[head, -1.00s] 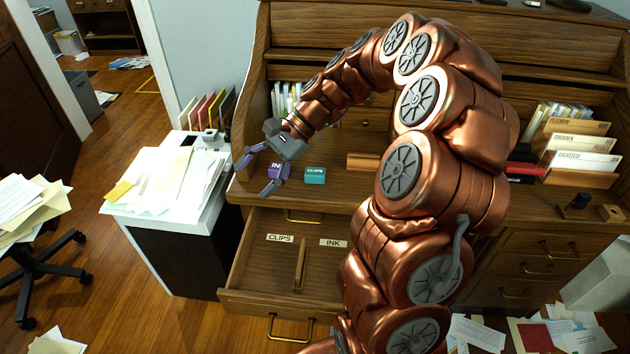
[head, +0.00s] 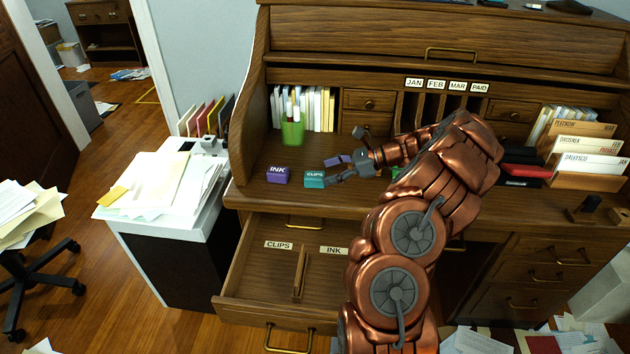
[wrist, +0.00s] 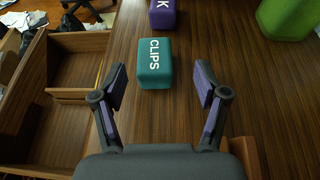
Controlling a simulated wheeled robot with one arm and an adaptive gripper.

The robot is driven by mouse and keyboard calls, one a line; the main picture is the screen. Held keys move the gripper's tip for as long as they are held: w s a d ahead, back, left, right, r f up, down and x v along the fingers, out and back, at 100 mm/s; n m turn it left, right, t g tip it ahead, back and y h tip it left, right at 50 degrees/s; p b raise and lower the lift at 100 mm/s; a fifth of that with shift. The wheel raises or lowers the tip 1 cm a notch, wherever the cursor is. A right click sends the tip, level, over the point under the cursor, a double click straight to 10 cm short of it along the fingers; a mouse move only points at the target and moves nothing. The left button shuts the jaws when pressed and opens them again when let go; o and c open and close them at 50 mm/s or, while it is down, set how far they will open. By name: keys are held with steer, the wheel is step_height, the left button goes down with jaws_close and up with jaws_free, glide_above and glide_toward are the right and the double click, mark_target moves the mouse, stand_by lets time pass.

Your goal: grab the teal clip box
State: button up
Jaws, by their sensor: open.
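The teal clip box (head: 314,180), marked CLIPS, sits on the desktop just right of the purple ink box (head: 277,175). In the wrist view the teal clip box (wrist: 155,64) lies ahead, centred between my fingers, its near edge about level with the fingertips. My gripper (head: 338,168) is open and empty, low over the desk on the right side of the clip box. The wrist view shows both fingers of my gripper (wrist: 160,85) spread wide, apart from the box. The ink box (wrist: 162,14) lies beyond it, cut by the frame's top.
An open drawer (head: 265,285) below the desktop has a divider and CLIPS and INK labels. A green pen cup (head: 292,132) stands behind the boxes. File racks (head: 580,155) stand at the right. A paper-covered cabinet (head: 160,190) is at the left.

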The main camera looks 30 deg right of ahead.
mark_target(309, 178)
steer(key=x, duration=0.6)
steer(key=shift+s+a+f, duration=0.1)
steer(key=shift+a, duration=0.3)
steer(key=c, duration=1.3)
steer(key=shift+o, duration=0.2)
